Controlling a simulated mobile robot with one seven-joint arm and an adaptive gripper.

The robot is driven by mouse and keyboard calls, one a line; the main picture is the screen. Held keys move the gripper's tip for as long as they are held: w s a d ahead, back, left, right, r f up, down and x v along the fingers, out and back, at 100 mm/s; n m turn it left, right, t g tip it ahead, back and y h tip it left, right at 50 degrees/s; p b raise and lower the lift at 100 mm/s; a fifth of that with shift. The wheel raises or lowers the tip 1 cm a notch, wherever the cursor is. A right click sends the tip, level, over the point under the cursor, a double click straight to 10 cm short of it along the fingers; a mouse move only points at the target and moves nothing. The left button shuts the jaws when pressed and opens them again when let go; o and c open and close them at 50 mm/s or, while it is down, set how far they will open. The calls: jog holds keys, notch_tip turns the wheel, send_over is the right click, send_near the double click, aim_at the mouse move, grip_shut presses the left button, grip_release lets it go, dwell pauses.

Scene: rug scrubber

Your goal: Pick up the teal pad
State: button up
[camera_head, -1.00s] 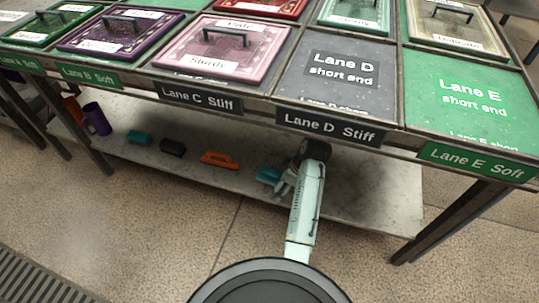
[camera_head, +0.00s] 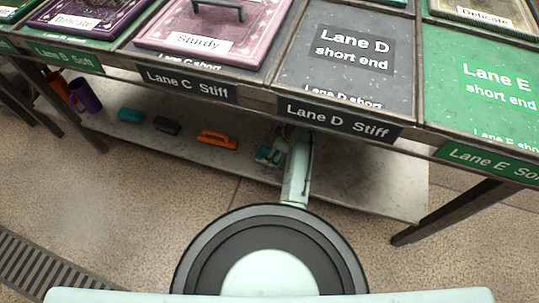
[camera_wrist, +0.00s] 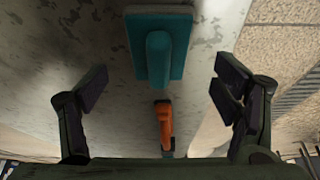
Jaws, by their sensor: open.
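A teal pad (camera_wrist: 179,42) with a raised teal handle (camera_wrist: 158,58) fills the upper middle of the wrist view, on the pale lower shelf. In the head view this teal pad (camera_head: 264,155) is small and partly covered beside my gripper (camera_head: 274,154), under the Lane D sign. The handle lies in line with the gap between the fingertips; the exact distance is hard to tell. A second teal pad (camera_head: 130,115) lies farther left on the shelf.
An orange tool (camera_head: 217,140) and a dark pad (camera_head: 166,125) lie to the left on the shelf (camera_head: 345,185). A purple cup (camera_head: 85,96) stands at its far left. The table with lane signs (camera_head: 345,121) hangs over my arm. A table leg (camera_head: 440,216) stands right.

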jog(key=x, duration=0.4)
jog(key=shift+w+a, duration=0.1)
jog(key=shift+a, duration=0.05)
jog(key=shift+c, duration=0.4)
jog(key=c, duration=1.2)
jog(key=shift+r, duration=0.1)
jog(key=shift+r+p, duration=0.45)
notch_tip(320, 180, up, 3)
jog(key=p, duration=0.3)
jog(key=shift+r, duration=0.15)
jog(key=shift+s+a+r+p, duration=0.15)
jog(key=shift+s+p, duration=2.5)
jog(key=shift+s, duration=1.35)
jog(key=shift+s+r+p, duration=0.2)
jog(key=shift+s+p, duration=2.4)
jog(key=shift+s, duration=1.4)
